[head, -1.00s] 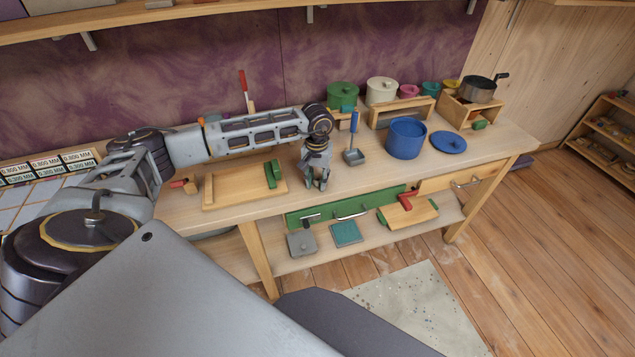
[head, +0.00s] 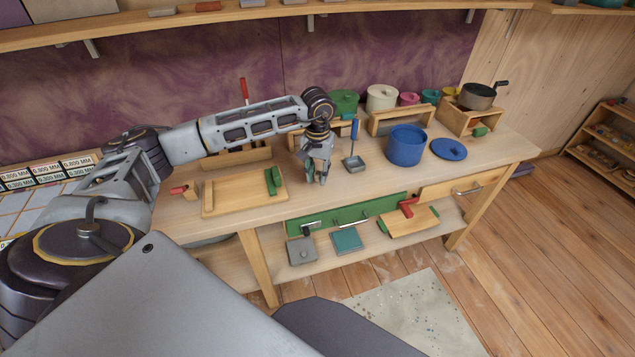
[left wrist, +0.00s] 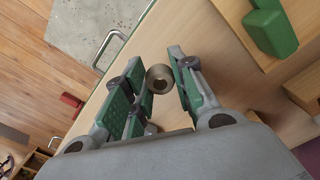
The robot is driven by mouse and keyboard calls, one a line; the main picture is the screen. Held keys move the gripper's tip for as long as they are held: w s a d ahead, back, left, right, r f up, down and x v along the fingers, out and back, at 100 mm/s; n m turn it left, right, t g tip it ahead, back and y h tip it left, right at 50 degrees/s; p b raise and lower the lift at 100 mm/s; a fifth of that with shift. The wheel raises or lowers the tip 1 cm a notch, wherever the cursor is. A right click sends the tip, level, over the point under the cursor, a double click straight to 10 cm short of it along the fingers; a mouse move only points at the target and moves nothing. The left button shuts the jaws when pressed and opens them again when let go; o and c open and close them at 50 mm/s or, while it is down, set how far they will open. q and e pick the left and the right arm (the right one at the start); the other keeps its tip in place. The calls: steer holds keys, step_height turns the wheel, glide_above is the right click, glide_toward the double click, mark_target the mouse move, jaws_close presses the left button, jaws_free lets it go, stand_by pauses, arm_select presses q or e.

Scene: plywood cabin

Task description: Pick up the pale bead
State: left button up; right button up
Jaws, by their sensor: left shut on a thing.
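My left gripper (head: 316,180) hangs fingers down over the front part of the workbench, between the wooden board and the blue-handled scoop. In the head view the bead is too small to make out and is hidden by the fingers. My right gripper is not in view.
A wooden board (head: 230,194) with a green handle (head: 272,181) lies left of the gripper. A scoop (head: 356,163) with an upright blue handle stands close to its right. The blue pot (head: 407,146) and its lid (head: 449,149) are further right. A green drawer front (head: 360,209) lies below.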

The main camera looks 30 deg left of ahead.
arm_select(q)
steer(key=shift+r, duration=2.1)
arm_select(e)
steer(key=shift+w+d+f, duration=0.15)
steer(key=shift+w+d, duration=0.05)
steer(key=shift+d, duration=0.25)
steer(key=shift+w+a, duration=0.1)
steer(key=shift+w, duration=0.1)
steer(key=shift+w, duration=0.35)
arm_select(q)
steer(key=shift+r, duration=0.1)
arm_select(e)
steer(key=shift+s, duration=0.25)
